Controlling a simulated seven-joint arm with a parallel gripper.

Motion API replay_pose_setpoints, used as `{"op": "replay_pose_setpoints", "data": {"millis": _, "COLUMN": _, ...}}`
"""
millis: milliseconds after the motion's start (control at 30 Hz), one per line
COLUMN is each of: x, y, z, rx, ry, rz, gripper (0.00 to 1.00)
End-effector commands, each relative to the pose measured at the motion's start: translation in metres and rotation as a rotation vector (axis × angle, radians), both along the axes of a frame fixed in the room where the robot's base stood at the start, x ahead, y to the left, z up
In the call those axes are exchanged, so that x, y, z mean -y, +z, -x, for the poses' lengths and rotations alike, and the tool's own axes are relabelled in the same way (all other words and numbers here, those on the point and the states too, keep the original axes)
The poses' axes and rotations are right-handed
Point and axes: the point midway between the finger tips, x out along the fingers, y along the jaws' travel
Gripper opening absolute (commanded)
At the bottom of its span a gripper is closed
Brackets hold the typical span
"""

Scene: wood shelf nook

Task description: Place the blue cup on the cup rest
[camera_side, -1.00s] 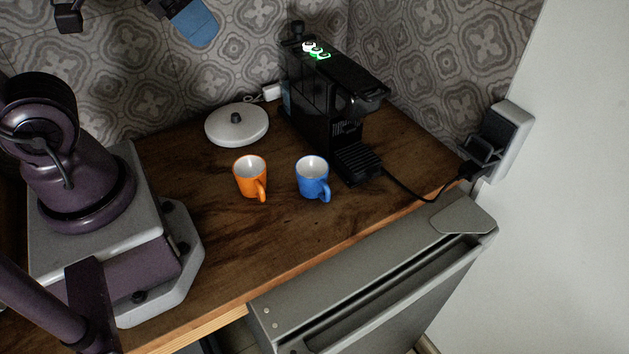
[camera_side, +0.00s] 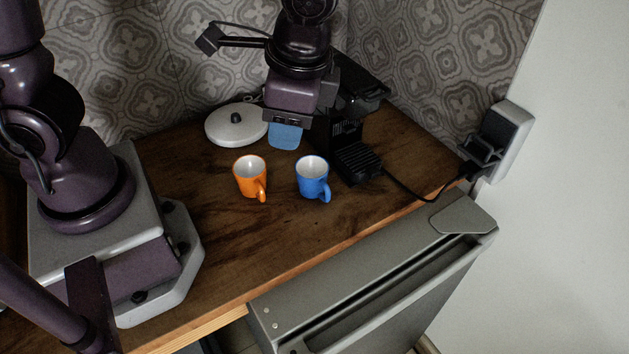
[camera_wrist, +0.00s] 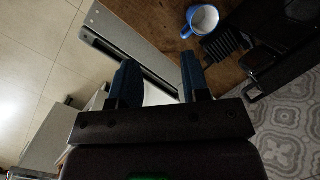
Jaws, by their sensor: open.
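The blue cup (camera_side: 311,177) stands upright on the wooden counter, its handle toward the front right. In the wrist view the blue cup (camera_wrist: 202,20) shows at the top right, beyond my fingers. The cup rest, a black slatted tray (camera_side: 357,161) at the foot of the coffee machine, is bare and lies just right of the cup. It also shows in the wrist view (camera_wrist: 222,43). My gripper (camera_side: 285,136) is above and behind the cup, beside the machine, and is apart from the cup. In the wrist view my gripper (camera_wrist: 158,80) is open with nothing between its blue fingers.
An orange cup (camera_side: 249,177) stands left of the blue one. A round white lidded item (camera_side: 236,125) sits behind it. The black coffee machine (camera_side: 350,100) stands close right of my gripper. A cable (camera_side: 425,197) runs to the wall socket. The counter's front middle is clear.

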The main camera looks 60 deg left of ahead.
Motion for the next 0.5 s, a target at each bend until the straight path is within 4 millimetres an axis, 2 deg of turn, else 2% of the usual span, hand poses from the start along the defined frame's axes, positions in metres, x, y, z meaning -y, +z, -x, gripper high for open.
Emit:
{"op": "replay_pose_setpoints", "data": {"millis": 33, "x": 0.011, "y": -0.016, "z": -0.004, "rx": -0.052, "ry": -0.067, "rz": -0.049, "gripper": 0.43}}
{"op": "replay_pose_setpoints", "data": {"millis": 200, "x": 0.040, "y": -0.065, "z": -0.016, "rx": -0.194, "ry": -0.293, "rz": -0.219, "gripper": 0.43}}
{"op": "replay_pose_setpoints", "data": {"millis": 500, "x": 0.081, "y": -0.164, "z": -0.024, "rx": -0.404, "ry": -0.698, "rz": -0.563, "gripper": 0.43}}
